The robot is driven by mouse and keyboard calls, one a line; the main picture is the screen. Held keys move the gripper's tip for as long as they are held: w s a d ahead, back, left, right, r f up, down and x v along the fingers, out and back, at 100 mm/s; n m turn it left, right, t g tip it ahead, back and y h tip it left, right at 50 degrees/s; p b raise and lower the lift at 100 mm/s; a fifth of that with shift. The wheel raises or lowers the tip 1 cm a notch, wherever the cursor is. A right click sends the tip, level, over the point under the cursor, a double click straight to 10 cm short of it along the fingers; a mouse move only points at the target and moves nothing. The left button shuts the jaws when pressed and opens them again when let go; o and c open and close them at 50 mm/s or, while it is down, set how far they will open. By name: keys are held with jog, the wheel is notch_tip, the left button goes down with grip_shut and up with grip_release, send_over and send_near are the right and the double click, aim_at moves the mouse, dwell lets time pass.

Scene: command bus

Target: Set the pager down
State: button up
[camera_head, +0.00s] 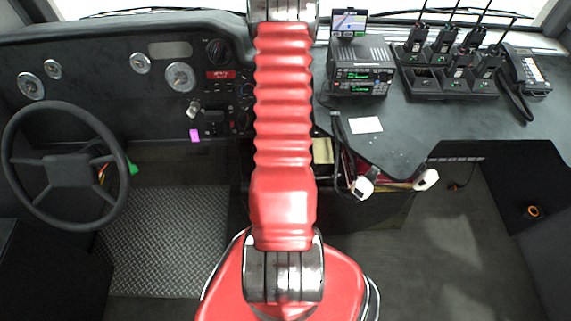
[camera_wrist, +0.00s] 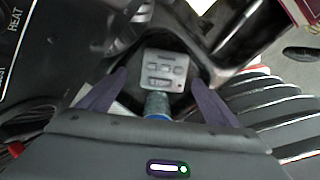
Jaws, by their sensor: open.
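In the wrist view a small grey box with several buttons, which looks like the pager (camera_wrist: 164,62), lies in a dark recess just beyond my fingertips. My gripper (camera_wrist: 158,80) is open, with one dark finger on each side of the near end of the box. I see a gap between the fingers and the box, and cannot tell if either touches it. A blue and grey rounded thing (camera_wrist: 157,104) shows between the fingers, nearer than the box. In the head view my red arm hides the gripper, and I cannot make out the pager.
In the head view the counter at right holds a radio set (camera_head: 360,78), a charger with several handheld radios (camera_head: 445,84), a desk phone (camera_head: 530,68) and a white paper (camera_head: 366,125). A steering wheel (camera_head: 122,170) stands at left. Bare counter lies right of the paper.

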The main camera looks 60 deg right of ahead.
jog(key=shift+s+a+f, duration=0.1)
jog(key=shift+a+f, duration=0.05)
jog(key=shift+f, duration=0.85)
jog(key=shift+s+a+f, duration=0.1)
jog(key=shift+f, duration=0.85)
jog(key=shift+w+f, duration=0.1)
jog(key=shift+f, duration=0.5)
jog(key=c, duration=1.5)
jog(key=shift+r, duration=0.1)
notch_tip(320, 180, up, 18)
